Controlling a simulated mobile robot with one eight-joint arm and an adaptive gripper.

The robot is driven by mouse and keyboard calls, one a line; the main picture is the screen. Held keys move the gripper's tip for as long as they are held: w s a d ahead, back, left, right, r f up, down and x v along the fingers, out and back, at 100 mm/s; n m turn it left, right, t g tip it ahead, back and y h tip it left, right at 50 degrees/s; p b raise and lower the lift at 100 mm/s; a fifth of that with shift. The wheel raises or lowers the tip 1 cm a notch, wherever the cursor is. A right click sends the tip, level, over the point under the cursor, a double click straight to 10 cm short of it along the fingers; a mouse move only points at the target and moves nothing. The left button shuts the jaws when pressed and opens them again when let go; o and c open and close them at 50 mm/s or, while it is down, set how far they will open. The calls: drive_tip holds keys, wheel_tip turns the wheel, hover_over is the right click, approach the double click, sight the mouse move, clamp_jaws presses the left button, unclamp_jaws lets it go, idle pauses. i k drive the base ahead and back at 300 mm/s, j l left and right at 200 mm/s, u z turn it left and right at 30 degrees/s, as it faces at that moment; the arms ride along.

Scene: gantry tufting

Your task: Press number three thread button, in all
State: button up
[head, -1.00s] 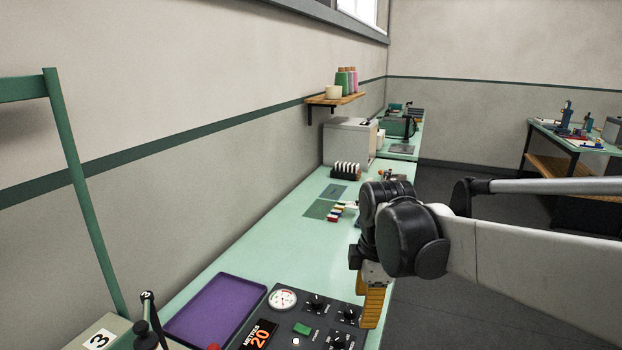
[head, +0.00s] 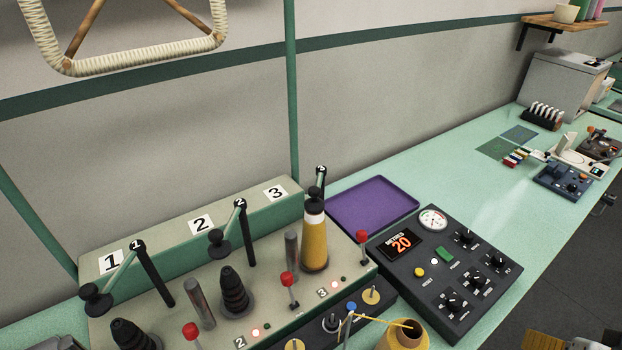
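A beige machine with a green back (head: 228,232) stands at the lower left, its stations marked 1, 2 and 3. At station 3 (head: 275,193) a yellow thread cone with a dark top (head: 315,240) stands upright beside a red-knobbed lever (head: 362,240). A small 3 label (head: 322,293) with two tiny dots beside it is on the top plate near that lever. I cannot tell which part is the thread button.
A dark control panel (head: 445,300) with a display reading 20, a gauge and knobs lies right of the machine. A purple tray (head: 372,204) is behind it. A yellow spool (head: 402,337) with a thread stands in front.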

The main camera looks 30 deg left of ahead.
sight(351, 306)
drive_tip(key=u, duration=2.1)
drive_tip(key=l+z, duration=0.45)
drive_tip(key=k+j, duration=0.05)
